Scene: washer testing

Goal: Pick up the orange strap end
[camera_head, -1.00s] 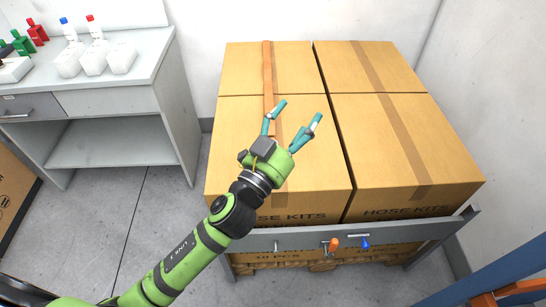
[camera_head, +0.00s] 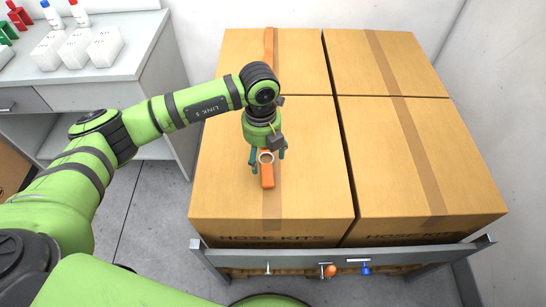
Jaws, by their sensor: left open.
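The orange strap (camera_head: 269,48) lies along the top of the left boxes, running from the far edge toward me. My left arm hides its middle stretch. The orange strap end (camera_head: 267,178) shows on the near left box, just in front of my left gripper. My left gripper (camera_head: 268,158) points down over the strap, open, with one teal finger on each side of it. A pale ring shows between the fingers. I cannot tell whether the fingers touch the box or strap. My right gripper is not in view.
Large cardboard boxes (camera_head: 430,150) stand on a pallet behind a grey metal rail (camera_head: 420,254). The right box tops are clear.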

